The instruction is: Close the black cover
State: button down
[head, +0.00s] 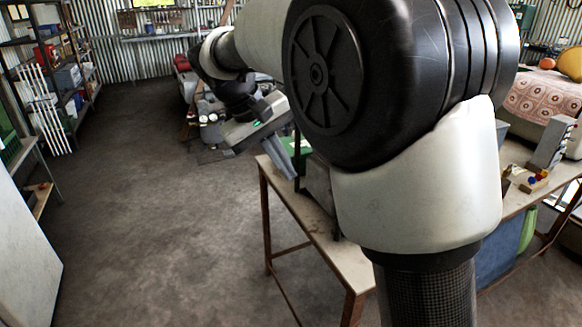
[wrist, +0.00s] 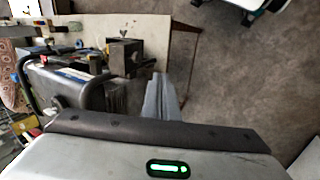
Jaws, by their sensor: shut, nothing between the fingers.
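A dark box-like unit (wrist: 75,88) with a black bar along its edge sits on the table in the wrist view. It may carry the black cover, but I cannot make out a separate lid or how far it stands open. In the head view my arm hides most of this unit, and only a grey side (head: 318,187) shows. My gripper (wrist: 163,82) is shut and empty, just right of the unit in the wrist view. I cannot tell whether it touches the unit. In the head view my gripper (head: 291,168) points down near the table's left edge.
The table (head: 325,232) has a pale top and thin metal legs. A dark vise-like block (wrist: 126,55) stands beyond the unit. Small coloured items (head: 535,180) lie at the table's right. Shelves (head: 60,75) line the left wall. The floor (head: 150,190) left of the table is clear.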

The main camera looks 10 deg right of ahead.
jog(key=w+d+f+b, duration=0.1)
jog(key=w+d+f, duration=0.1)
jog(key=d+f, duration=0.5)
jog(key=shift+d+f, duration=0.3)
jog(key=shift+d, duration=0.25)
